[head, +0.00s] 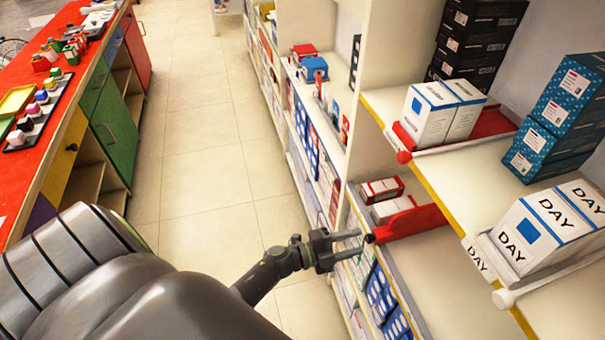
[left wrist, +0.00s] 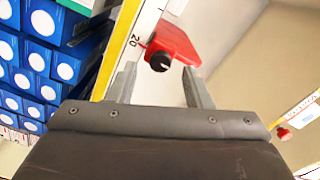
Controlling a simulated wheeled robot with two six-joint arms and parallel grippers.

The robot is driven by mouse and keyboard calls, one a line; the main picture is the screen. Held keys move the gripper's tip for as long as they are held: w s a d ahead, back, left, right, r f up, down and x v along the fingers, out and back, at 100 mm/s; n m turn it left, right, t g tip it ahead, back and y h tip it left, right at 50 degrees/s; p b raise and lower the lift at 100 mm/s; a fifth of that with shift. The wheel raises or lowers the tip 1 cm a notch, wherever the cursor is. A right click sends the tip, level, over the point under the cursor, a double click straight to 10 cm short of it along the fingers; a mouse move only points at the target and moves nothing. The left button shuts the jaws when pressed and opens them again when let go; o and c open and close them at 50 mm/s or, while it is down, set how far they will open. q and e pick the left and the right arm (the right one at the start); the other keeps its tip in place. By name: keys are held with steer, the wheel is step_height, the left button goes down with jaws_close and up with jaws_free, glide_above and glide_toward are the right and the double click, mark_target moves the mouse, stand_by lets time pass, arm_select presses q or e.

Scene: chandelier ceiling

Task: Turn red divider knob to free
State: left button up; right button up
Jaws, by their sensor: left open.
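The red divider (head: 412,222) stands on the middle shelf, with a black knob (head: 370,238) at its front end by the shelf edge. My left gripper (head: 359,243) is open in front of this knob. In the left wrist view the red divider (left wrist: 178,42) lies ahead and the black knob (left wrist: 159,62) shows between and slightly beyond the two open fingertips (left wrist: 160,72). The fingers appear apart from the knob. A pale mark shows on the knob's face. My right gripper is in neither view.
Small red-and-white boxes (head: 382,190) stand behind the divider. A higher shelf holds another red divider with a red knob (head: 404,157), and white boxes (head: 430,115). A white divider knob (head: 504,299) sits nearer. Blue boxes (left wrist: 48,55) lie below the shelf edge. The aisle floor (head: 200,150) is clear.

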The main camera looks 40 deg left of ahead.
arm_select(q)
steer(key=b+v, duration=0.3)
steer(key=v, duration=1.2)
steer(key=s+a+f+n+g+y, duration=0.1)
steer(key=s+a+f+n+y, duration=0.2)
steer(key=f, duration=0.4)
steer(key=a+f+n+y, duration=0.3)
steer(key=f+n+y, duration=0.1)
steer(key=f+n, duration=0.25)
steer(key=s+a+f+n+g+y, duration=0.1)
steer(key=s+a+f+n+y, duration=0.2)
steer(key=f, duration=0.4)
steer(key=s+d+f+n+g+y, duration=0.1)
steer(key=s+f+n+g, duration=0.3)
steer(key=s+f, duration=0.4)
steer(key=s+d+f+n+g+y, duration=0.1)
steer(key=s+d+f+n+g, duration=0.3)
steer(key=s, duration=1.1)
step_height(320, 180, down, 5)
steer(key=n+g, duration=0.1)
steer(key=g, duration=0.2)
steer(key=shift+s, duration=0.4)
